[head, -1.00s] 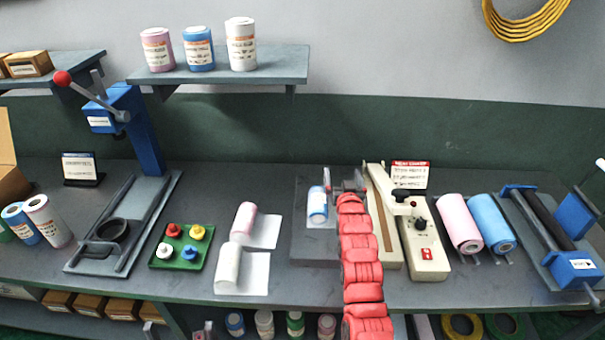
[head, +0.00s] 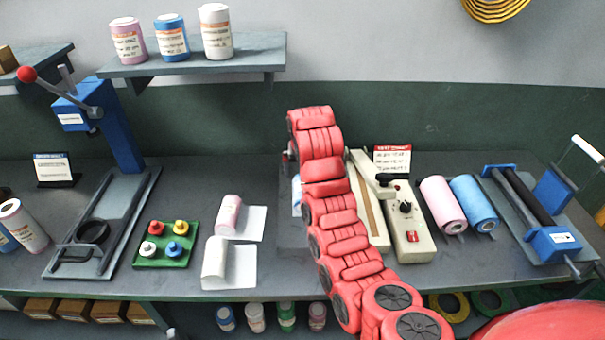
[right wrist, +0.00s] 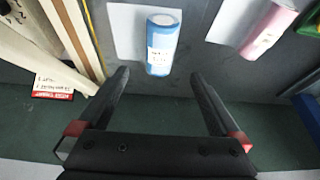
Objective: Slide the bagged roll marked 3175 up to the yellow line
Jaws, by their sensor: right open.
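A blue roll (right wrist: 163,45) with a white label lies on a white sheet or bag (right wrist: 126,28) in the right wrist view. The label is too blurred for me to read 3175. In the head view my red right arm hides most of it; a sliver of the roll's white sheet (head: 296,198) shows. My right gripper (right wrist: 157,78) is open and empty, its fingertips just short of the roll's near end, one on each side. A yellowish strip (right wrist: 92,40) runs along the sealer's edge beside the sheet; I cannot tell whether it is the yellow line. My left gripper is not identifiable.
The cream sealer (head: 409,225) stands right of my arm, with a red-topped sign (head: 392,160) behind it. Pink (head: 443,205) and blue (head: 474,203) rolls lie farther right. Left are bagged pink (head: 228,214) and white (head: 215,260) rolls and a green tray (head: 167,245).

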